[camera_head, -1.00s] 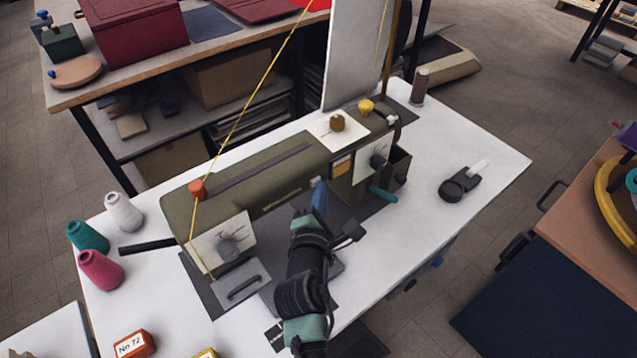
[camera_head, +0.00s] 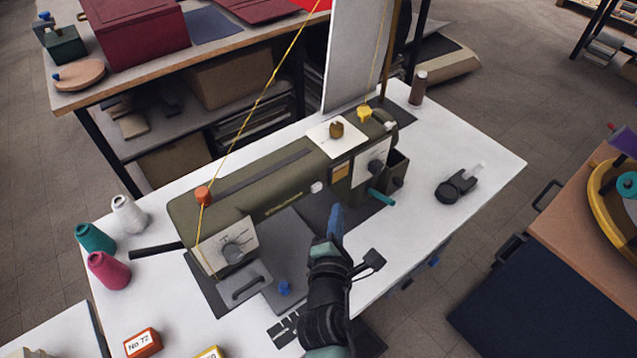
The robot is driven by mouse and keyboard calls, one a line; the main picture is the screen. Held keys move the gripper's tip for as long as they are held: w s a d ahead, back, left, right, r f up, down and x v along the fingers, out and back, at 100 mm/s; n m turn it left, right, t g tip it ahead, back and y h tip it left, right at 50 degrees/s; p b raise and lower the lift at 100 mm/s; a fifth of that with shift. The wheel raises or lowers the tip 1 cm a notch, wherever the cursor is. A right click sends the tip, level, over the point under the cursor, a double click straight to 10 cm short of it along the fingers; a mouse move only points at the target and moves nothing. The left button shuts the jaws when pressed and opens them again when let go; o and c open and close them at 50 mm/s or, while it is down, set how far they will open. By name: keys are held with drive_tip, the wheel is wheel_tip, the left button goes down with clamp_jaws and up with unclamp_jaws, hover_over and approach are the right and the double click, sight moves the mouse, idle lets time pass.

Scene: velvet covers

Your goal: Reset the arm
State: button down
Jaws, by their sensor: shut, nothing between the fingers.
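My arm (camera_head: 328,295) reaches in from the bottom edge, right of centre. My gripper (camera_head: 336,220) shows as narrow blue fingers, shut and empty, in front of the olive sewing machine (camera_head: 270,195). The fingertips point toward the machine's body and look apart from it, near its dark base plate. A small white button (camera_head: 316,187) shows on the machine's front, up and left of the fingertips. A yellow thread runs from the orange knob (camera_head: 203,195) up and to the right.
The white table (camera_head: 450,150) carries thread cones (camera_head: 108,270) at left, a black clip-like tool (camera_head: 458,186) at right and an orange box labelled No 72 (camera_head: 142,343) in front. A small blue knob (camera_head: 284,288) stands left of my arm. The table's right part is mostly clear.

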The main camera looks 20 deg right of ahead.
drive_tip(key=shift+s+d+p, duration=0.2)
drive_tip(key=shift+s, duration=0.3)
drive_tip(key=shift+s+d+p, duration=0.15)
drive_tip(key=shift+s, duration=0.3)
drive_tip(key=w+a+r+m+t, duration=0.2)
drive_tip(key=r+m, duration=0.2)
drive_tip(key=r, duration=0.7)
drive_tip(key=w+a+r+m+t, duration=0.2)
drive_tip(key=r+m, duration=0.2)
drive_tip(key=r, duration=0.7)
drive_tip(key=w+a+r+m+t, duration=0.2)
drive_tip(key=r+m, duration=0.1)
drive_tip(key=r, duration=0.8)
drive_tip(key=s+a+r+m+t+y, duration=0.3)
drive_tip(key=s+r, duration=0.4)
drive_tip(key=r, duration=0.6)
drive_tip(key=s+a+r+m+t+y, duration=0.3)
drive_tip(key=s+a+r, duration=0.4)
drive_tip(key=r, duration=0.6)
drive_tip(key=s+m+t, duration=0.1)
drive_tip(key=m, duration=0.1)
drive_tip(key=shift+r+m, duration=0.15)
drive_tip(key=shift+m, duration=0.15)
drive_tip(key=shift+a, duration=0.1)
